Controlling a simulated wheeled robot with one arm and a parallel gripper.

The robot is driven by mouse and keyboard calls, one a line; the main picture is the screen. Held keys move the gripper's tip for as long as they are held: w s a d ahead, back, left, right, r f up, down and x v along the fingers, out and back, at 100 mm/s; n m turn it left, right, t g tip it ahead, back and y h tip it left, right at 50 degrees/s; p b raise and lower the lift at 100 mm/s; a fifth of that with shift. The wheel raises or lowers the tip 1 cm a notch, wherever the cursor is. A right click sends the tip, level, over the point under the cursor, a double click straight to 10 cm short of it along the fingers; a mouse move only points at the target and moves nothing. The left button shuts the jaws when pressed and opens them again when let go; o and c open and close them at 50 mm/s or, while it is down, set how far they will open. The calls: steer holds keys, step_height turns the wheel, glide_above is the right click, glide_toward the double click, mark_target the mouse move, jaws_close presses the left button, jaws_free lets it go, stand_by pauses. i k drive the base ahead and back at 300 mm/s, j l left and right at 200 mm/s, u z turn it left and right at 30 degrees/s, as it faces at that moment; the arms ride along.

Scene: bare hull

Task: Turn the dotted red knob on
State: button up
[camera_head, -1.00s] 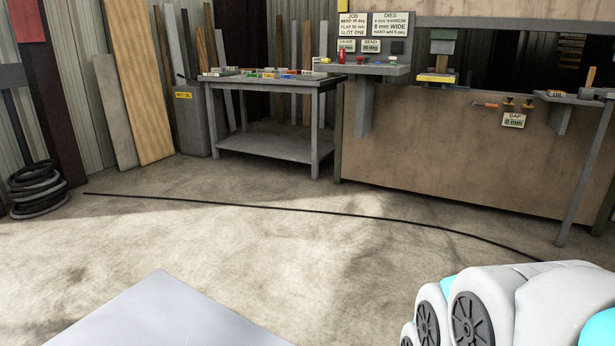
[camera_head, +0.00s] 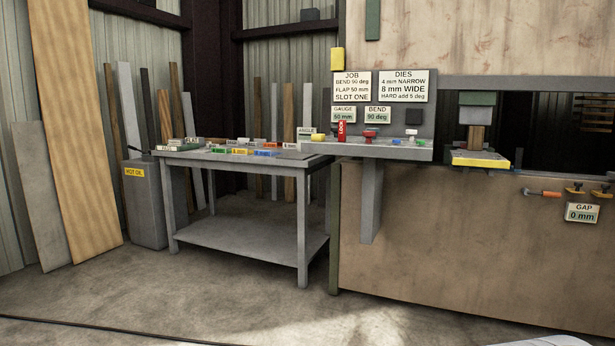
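A small red knob-like part (camera_head: 370,134) stands on the grey control shelf (camera_head: 400,152) at the front of the big press, under the "BEND 90 deg" sign. It is too small to tell whether it is dotted or which way it is turned. A taller red piece (camera_head: 342,131) with white lettering stands left of it. Small green, yellow and blue parts sit to its right. My gripper is not in view; only a sliver of my white arm shows at the bottom right edge.
A grey workbench (camera_head: 240,160) with several small labelled blocks adjoins the shelf on the left. A hot oil bin (camera_head: 145,212) and leaning boards stand further left. A dark cable (camera_head: 110,335) crosses the floor. Floor before the bench is otherwise clear.

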mark_target(368, 135)
steer(key=i+j+z, duration=0.35)
steer(key=i+j, duration=0.15)
steer(key=i+j+z, duration=0.35)
steer(key=i+j, duration=0.25)
